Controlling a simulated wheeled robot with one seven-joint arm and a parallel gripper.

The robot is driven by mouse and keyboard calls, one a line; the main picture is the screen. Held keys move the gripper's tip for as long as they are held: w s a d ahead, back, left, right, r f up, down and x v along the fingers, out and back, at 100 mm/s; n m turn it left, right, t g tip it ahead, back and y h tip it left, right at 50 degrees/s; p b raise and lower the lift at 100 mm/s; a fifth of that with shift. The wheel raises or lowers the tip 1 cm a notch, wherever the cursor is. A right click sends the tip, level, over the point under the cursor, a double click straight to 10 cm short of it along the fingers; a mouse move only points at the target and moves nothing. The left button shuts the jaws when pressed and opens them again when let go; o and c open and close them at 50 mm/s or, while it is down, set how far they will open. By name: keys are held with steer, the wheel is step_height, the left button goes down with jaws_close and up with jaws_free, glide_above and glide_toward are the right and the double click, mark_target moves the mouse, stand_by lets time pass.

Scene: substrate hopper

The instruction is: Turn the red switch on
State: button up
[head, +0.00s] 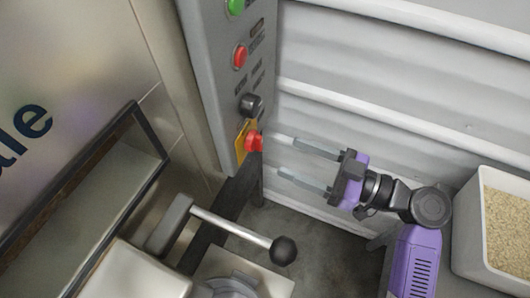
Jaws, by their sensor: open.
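The red switch (254,141) sits on a yellow backing plate (241,141) at the lower end of a grey control panel (217,70). It sticks out from the panel's face. My gripper (276,154) is open, with its two long fingers pointing left toward the panel. The upper fingertip is close to the right of the red switch in the picture, and the lower fingertip is below and to the right of it. I cannot tell whether the upper finger touches the switch. Nothing shows between the fingers.
Above the switch are a black knob (251,105), a red button (240,56) and a green button (236,6). A lever with a black ball (283,250) stands below. A white bin (480,235) of grain-like material is at right. A ribbed wall (400,70) lies behind.

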mark_target(262, 145)
steer(key=shift+n, duration=0.4)
steer(key=shift+r+x, duration=0.15)
steer(key=shift+x, duration=1.8)
steer(key=shift+r+x, duration=0.2)
steer(key=shift+x, duration=1.7)
steer(key=shift+s, duration=0.1)
steer(key=c, duration=1.4)
